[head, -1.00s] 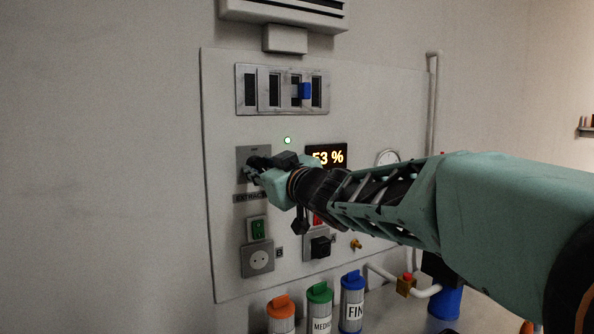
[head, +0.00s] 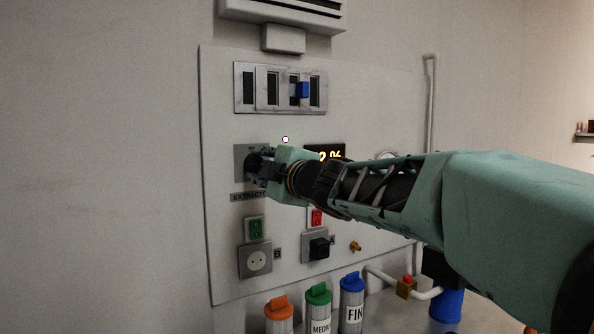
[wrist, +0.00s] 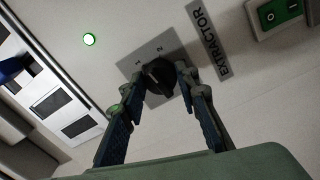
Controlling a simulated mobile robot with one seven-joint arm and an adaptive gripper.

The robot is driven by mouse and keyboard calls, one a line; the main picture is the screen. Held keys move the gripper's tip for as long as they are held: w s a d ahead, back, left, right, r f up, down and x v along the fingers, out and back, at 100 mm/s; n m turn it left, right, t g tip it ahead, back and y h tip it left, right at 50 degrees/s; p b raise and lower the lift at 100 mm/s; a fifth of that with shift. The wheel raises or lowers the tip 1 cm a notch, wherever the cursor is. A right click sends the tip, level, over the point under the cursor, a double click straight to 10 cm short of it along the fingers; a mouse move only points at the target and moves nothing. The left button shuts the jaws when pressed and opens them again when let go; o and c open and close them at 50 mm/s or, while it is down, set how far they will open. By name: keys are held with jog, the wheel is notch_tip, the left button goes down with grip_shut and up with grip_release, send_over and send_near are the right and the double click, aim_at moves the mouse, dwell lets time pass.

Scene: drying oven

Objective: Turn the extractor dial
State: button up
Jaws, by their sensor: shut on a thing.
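The extractor dial (wrist: 160,77) is a black knob on a grey plate (wrist: 131,65) with printed position marks, beside the EXTRACTOR label (wrist: 208,40) in the wrist view. My gripper (wrist: 163,82) is shut on the dial, one finger on each side of it. In the head view my gripper (head: 262,167) covers much of the dial, and the grey plate (head: 241,152) shows at its upper left. Which mark the dial points to is hard to tell.
A green switch (head: 254,228) and a socket (head: 257,261) sit below the dial. A display (head: 338,151) is partly behind my arm. A slotted vent with a blue slider (head: 304,90) is above. Orange-, green- and blue-capped containers (head: 351,310) stand below the panel.

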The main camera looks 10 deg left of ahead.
aim_at(251, 116)
jog(key=n+b, duration=0.1)
jog(key=n, duration=0.3)
jog(key=shift+r+n, duration=0.1)
jog(key=shift+n, duration=0.2)
jog(key=n+b, duration=0.1)
jog(key=n, duration=0.2)
jog(key=shift+n+b, duration=0.3)
jog(key=shift+b, duration=0.05)
jog(key=n+b, duration=0.1)
jog(key=n, duration=0.3)
jog(key=shift+r, duration=0.1)
jog(key=shift+s+a+n+b, duration=0.1)
jog(key=shift+n+b, duration=0.65)
jog(key=shift+n, duration=1.35)
jog(key=shift+r, duration=0.1)
jog(key=o, duration=1.1)
jog(key=shift+r, duration=4.95)
